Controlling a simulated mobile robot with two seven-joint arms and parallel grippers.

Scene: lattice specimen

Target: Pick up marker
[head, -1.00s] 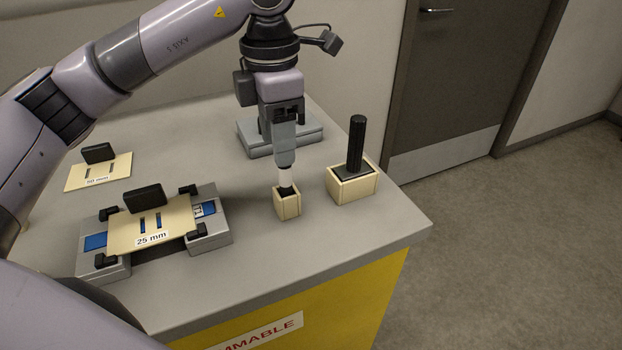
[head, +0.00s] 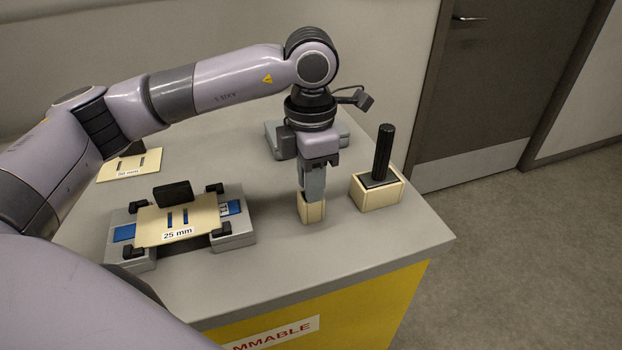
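The marker was white with a dark lower end and stood upright in a small cream holder (head: 312,212). It is now hidden behind the fingers of my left gripper (head: 312,194). The gripper points straight down, with its fingertips at the top of the small holder. The fingers overlap in this view, so I cannot tell whether they are open or shut on the marker. My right gripper is not in view.
A larger cream holder (head: 364,198) with an upright black ridged handle (head: 383,153) stands close on the right. A 25 mm plate (head: 152,228) lies on a grey fixture at left. Another labelled plate (head: 112,172) and a grey block (head: 351,136) are behind. The counter's front right is clear.

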